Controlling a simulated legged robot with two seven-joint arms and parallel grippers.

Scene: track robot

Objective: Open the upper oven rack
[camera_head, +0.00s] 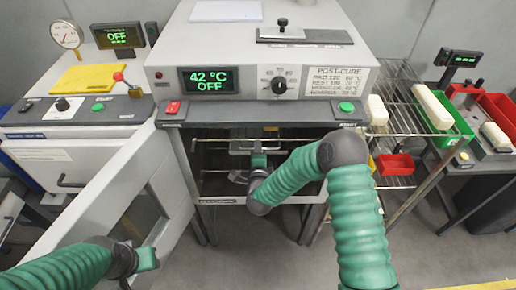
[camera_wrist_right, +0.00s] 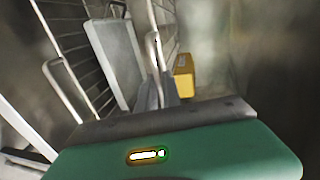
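The grey oven (camera_head: 262,60) stands in the middle of the head view. Its door (camera_head: 110,215) is swung open to the left. The upper rack (camera_head: 255,148) is a wire shelf near the top of the cavity, with a wire handle at its front. My right gripper (camera_head: 257,148) is at that handle, its fingers overlapping the wire. In the right wrist view a bent wire handle (camera_wrist_right: 155,45) runs down to the grey fingers (camera_wrist_right: 170,92); their closure is unclear. My left gripper (camera_head: 145,260) is low at the left, beside the open door; its fingers are hard to make out.
A lower rack (camera_head: 222,200) shows at the cavity bottom. A wire shelf cart (camera_head: 405,110) with pale blocks and a red bin (camera_head: 395,164) stands close to the oven's right. A bench machine (camera_head: 75,110) is at the left. Floor in front is clear.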

